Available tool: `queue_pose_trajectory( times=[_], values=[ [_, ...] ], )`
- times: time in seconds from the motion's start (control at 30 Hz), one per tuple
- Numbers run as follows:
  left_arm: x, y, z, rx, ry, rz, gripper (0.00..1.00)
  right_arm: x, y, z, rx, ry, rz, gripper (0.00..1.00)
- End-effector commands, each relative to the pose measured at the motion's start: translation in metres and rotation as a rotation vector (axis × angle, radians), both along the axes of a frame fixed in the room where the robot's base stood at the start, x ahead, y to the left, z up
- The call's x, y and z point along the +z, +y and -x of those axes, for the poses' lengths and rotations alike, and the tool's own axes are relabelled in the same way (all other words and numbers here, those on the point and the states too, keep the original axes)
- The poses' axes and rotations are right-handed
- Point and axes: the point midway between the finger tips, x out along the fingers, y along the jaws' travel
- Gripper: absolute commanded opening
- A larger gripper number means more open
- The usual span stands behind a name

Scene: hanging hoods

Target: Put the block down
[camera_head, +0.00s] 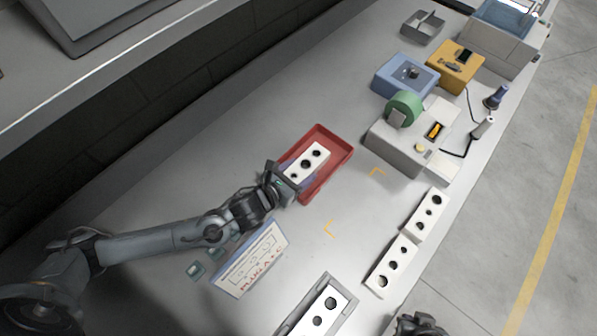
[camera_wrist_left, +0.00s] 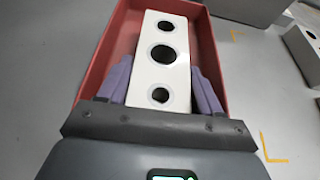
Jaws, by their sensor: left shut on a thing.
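The white block (camera_head: 308,160) has round dark holes in its top. My left gripper (camera_head: 293,176) is shut on this block, over the red tray (camera_head: 344,148). In the left wrist view the block (camera_wrist_left: 177,72) stands between the two purple fingers (camera_wrist_left: 165,88), with the red tray (camera_wrist_left: 207,47) around it. I cannot tell whether the block touches the tray floor. A dark part of my right arm (camera_head: 420,325) shows at the bottom edge; its fingers do not show clearly.
White blocks with holes (camera_head: 391,264) (camera_head: 428,214) lie at the right edge of the table, and another sits in a grey holder (camera_head: 292,325). A sign (camera_head: 249,262) stands near my left arm. A grey device with a green reel (camera_head: 404,108) stands beyond the tray.

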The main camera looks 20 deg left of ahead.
Motion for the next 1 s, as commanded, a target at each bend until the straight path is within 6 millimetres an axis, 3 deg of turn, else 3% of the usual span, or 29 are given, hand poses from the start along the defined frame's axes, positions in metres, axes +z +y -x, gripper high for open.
queue_pose_trajectory(
  times=[0.57,0.6,0.73,1.0],
  values=[
    [-0.022,0.001,0.004,-0.001,0.019,-0.009,0.06,-0.007,0.002,-0.001,-0.005,-0.001,-0.007,0.0],
    [-0.025,0.001,0.005,-0.002,0.024,-0.011,0.69,-0.008,0.002,-0.001,-0.005,-0.001,-0.008,0.0],
    [-0.025,0.001,0.005,-0.002,0.024,-0.011,0.89,-0.008,0.002,-0.001,-0.006,-0.001,-0.01,0.0],
    [-0.025,0.001,0.005,-0.002,0.024,-0.011,0.9,-0.008,0.002,-0.001,-0.006,-0.002,-0.01,0.0]
  ],
)
